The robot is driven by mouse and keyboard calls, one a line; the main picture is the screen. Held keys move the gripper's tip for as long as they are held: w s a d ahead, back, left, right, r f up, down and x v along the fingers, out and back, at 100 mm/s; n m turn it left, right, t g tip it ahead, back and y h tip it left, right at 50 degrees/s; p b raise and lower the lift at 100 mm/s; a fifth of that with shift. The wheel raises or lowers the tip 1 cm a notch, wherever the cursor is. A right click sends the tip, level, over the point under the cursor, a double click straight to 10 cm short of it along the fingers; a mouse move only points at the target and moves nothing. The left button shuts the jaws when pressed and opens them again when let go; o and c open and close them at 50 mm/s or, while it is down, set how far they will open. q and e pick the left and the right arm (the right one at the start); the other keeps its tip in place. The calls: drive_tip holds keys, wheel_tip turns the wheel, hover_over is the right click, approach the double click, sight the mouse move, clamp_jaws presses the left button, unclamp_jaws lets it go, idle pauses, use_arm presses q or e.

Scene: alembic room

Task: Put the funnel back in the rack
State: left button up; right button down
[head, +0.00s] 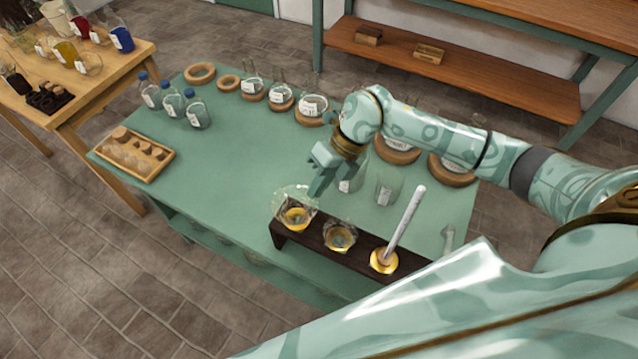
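A dark wooden rack (281,237) lies along the near edge of the green table, with several places in a row. A clear glass funnel (287,194) is at its left place, over an amber ring or liquid. A second glass piece (340,237) sits in the middle place. A white rod (408,218) leans from the amber right place (383,261). My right gripper (315,178) is at the upper right of the left funnel, its fingertips at or very near the rim. Whether the fingers grip the rim is unclear. My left gripper is out of view.
Clear glass beakers (384,190) stand just right of the gripper. Round flasks on cork rings (313,107) line the far side. Blue-capped bottles (172,102) and a wooden tray (133,155) stand at the left. The table's left middle (225,165) is clear.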

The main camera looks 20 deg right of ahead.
drive_tip(key=shift+f, duration=0.6)
idle(0.9)
drive_tip(key=c, duration=1.6)
unclamp_jaws()
drive_tip(key=shift+o, duration=0.2)
drive_tip(key=shift+r, duration=0.15)
wheel_tip(320, 180, up, 7)
drive_tip(key=p, duration=0.5)
